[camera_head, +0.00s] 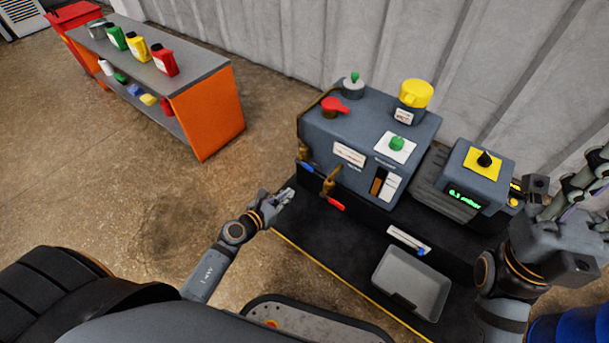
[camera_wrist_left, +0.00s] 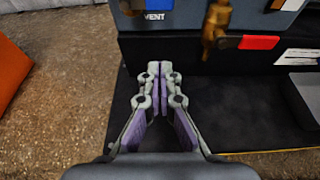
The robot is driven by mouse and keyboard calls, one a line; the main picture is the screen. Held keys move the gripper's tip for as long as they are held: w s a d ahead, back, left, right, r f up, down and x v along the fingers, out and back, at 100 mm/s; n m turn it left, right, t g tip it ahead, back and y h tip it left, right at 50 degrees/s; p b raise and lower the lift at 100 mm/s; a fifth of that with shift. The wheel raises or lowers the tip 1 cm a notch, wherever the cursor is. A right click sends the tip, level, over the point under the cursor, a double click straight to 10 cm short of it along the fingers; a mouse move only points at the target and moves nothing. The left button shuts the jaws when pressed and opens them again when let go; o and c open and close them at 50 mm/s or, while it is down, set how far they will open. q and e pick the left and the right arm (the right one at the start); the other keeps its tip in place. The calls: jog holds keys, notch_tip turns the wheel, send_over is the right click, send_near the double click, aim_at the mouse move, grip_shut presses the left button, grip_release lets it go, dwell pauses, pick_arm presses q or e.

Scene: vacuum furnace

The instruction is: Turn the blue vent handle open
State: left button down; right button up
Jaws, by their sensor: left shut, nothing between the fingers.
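The blue vent handle (camera_head: 306,167) sits on a brass valve (camera_head: 303,152) at the left front of the grey furnace unit (camera_head: 340,130). In the left wrist view the blue handle (camera_wrist_left: 160,5) shows at the top edge, above a white VENT label. My left gripper (camera_head: 289,194) is shut and empty, below and slightly left of the handle, apart from it. In the left wrist view its fingertips (camera_wrist_left: 160,66) meet below the label. My right gripper (camera_head: 590,180) is at the right edge, partly cut off; its jaw opening is unclear.
A second brass valve with a red handle (camera_head: 335,203) is right of the blue one. A grey tray (camera_head: 410,282) lies on the black base. A pressure display box (camera_head: 470,178) stands at right. An orange-ended bench (camera_head: 208,112) with bottles stands at left. Open floor lies between.

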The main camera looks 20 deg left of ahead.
aim_at(304, 164)
pick_arm(q)
jog(key=b+x, duration=0.4)
jog(key=x, duration=0.5)
notch_tip(304, 164, up, 4)
jog(key=shift+w+d+f+p, duration=0.1)
jog(key=shift+w+p, duration=0.1)
jog(key=shift+p, duration=0.6)
jog(key=shift+r+n+p, duration=0.2)
jog(key=shift+n+p, duration=0.1)
jog(key=shift+p, duration=0.1)
